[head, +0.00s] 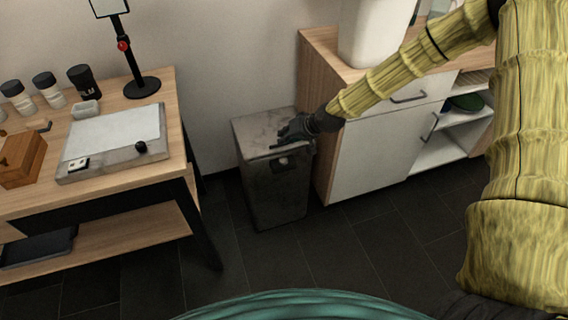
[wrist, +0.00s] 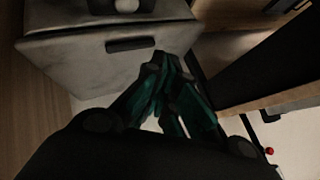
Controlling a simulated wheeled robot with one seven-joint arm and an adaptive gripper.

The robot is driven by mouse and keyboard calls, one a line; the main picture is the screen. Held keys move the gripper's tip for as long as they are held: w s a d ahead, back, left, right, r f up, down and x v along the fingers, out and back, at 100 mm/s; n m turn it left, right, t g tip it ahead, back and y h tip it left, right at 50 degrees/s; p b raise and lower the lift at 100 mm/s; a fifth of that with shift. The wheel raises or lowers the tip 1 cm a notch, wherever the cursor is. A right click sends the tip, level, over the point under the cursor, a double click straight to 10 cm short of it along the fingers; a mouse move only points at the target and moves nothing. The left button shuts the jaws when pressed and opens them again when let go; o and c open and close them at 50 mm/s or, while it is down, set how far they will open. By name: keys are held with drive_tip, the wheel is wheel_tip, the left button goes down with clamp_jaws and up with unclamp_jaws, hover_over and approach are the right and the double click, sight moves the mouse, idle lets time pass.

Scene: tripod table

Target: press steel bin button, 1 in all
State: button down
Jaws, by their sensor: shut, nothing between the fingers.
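The steel bin (head: 275,200) is a grey box standing on the floor between the table and the cabinet. My gripper (head: 276,145) is shut and empty, at the front edge of the bin's lid in the head view; whether it touches is unclear. In the wrist view the shut teal fingers (wrist: 165,62) lie in front of the bin (wrist: 75,60). A pale round button (wrist: 127,5) on a black panel is at the top of that view, cut by the frame edge. A dark bar (wrist: 130,44) lies between it and the fingertips.
The wooden table (head: 165,185) is left of the bin, with a black stand (head: 140,85) and several jars on it. A white cabinet (head: 370,155) is close on the right, bearing a white container (head: 372,35). The dark floor (head: 330,250) in front is clear.

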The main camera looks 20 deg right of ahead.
sight(280, 152)
drive_tip(key=shift+w+d+r, duration=0.45)
drive_tip(key=shift+w+r, duration=0.2)
drive_tip(key=shift+w, duration=0.05)
drive_tip(key=shift+f, duration=0.15)
drive_tip(key=shift+f+b, duration=2.95)
drive_tip(key=shift+f, duration=1.4)
drive_tip(key=shift+f, duration=0.1)
drive_tip(key=shift+f, duration=0.25)
